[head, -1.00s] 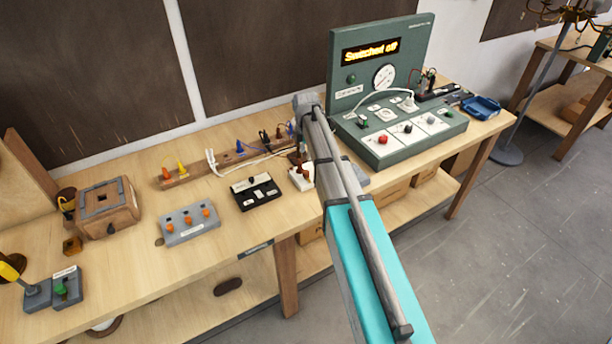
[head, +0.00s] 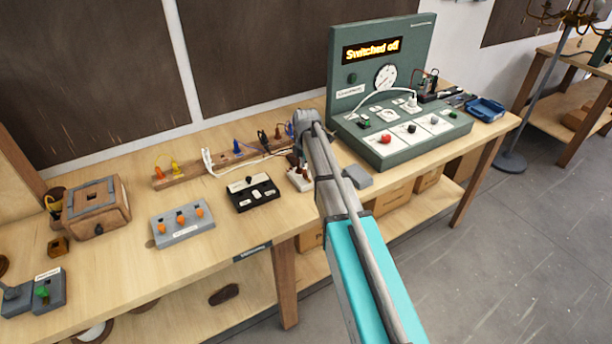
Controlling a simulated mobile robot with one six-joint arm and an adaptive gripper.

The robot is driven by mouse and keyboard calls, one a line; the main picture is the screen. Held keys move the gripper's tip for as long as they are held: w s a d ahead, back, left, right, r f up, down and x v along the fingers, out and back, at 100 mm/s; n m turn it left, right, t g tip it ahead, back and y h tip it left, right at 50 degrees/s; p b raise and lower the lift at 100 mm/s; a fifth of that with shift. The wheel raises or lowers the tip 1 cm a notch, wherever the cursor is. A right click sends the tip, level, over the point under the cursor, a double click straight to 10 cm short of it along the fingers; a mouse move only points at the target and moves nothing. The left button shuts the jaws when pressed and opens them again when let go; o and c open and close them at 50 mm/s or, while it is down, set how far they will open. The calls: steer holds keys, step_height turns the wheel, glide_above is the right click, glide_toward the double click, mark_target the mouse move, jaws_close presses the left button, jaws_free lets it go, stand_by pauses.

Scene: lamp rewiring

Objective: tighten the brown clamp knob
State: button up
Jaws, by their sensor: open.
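A small pale block (head: 299,181) stands near the middle of the bench, partly hidden by my arm. A small brown part (head: 304,170) on it looks like the brown clamp knob, but it is too small to be sure. My gripper (head: 296,157) is at the end of my arm, just above and behind this block, mostly hidden by the wrist. Its jaws are open. I cannot tell whether they are around the knob or only beside it.
A black switch box (head: 252,193) and a grey box with orange knobs (head: 183,224) lie left of the block. A wooden rail with colored plugs (head: 215,161) is behind. A green test panel (head: 405,140) reading "Switched off" stands right.

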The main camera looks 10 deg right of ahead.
steer(key=shift+f+b, duration=0.55)
steer(key=shift+f, duration=0.25)
jaws_close()
